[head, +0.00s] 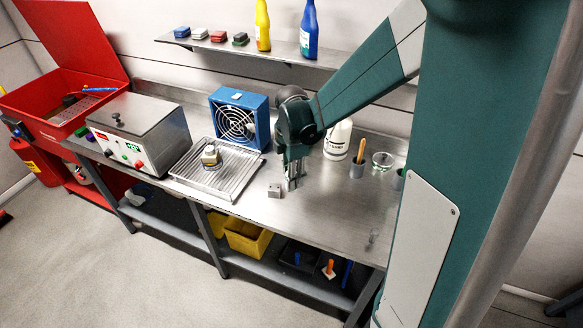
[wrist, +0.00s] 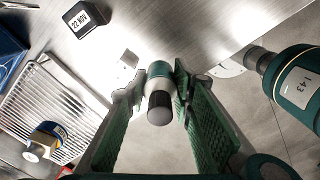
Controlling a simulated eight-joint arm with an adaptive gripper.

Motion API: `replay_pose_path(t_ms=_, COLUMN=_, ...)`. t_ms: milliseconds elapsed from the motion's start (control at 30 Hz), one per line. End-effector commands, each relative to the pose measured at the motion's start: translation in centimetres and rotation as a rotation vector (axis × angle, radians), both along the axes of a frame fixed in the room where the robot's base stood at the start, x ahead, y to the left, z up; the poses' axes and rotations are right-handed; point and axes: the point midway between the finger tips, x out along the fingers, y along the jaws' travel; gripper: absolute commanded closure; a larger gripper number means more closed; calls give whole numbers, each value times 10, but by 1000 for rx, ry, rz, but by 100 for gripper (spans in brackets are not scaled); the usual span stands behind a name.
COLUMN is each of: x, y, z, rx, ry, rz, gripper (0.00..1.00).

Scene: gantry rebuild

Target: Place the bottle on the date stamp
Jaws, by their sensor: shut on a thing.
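The bottle (wrist: 159,70) is small, with a white and teal body and a black cap. In the wrist view it sits between the fingers of my gripper (wrist: 160,86), cap toward the camera. In the head view my gripper (head: 293,184) points down low over the metal bench; its fingers mostly hide the bottle. The date stamp (wrist: 85,18) is a dark block with a white face reading "22 NOV", upper left in the wrist view and apart from the bottle. I cannot surely pick it out in the head view. Whether the bottle touches the bench is unclear.
A small grey block (head: 275,190) lies beside my gripper. A blue fan (head: 239,118) and white bottle (head: 338,140) stand behind. The bench front right (head: 330,225) is mostly clear.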

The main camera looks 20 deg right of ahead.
Motion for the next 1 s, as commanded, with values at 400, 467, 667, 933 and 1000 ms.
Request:
replay_pose_path(t_ms=400, x=99, y=-37, z=40, rx=0, ry=-1, rz=-65, gripper=88)
replay_pose_path(t_ms=467, x=111, y=-43, z=45, rx=0, ry=-1, rz=-75, gripper=88)
replay_pose_path(t_ms=667, x=141, y=-56, z=55, rx=0, ry=-1, rz=-96, gripper=88)
replay_pose_path(t_ms=933, x=153, y=-61, z=58, rx=0, ry=-1, rz=-104, gripper=88)
replay_pose_path(t_ms=1000, x=153, y=-61, z=57, rx=0, ry=-1, rz=-104, gripper=88)
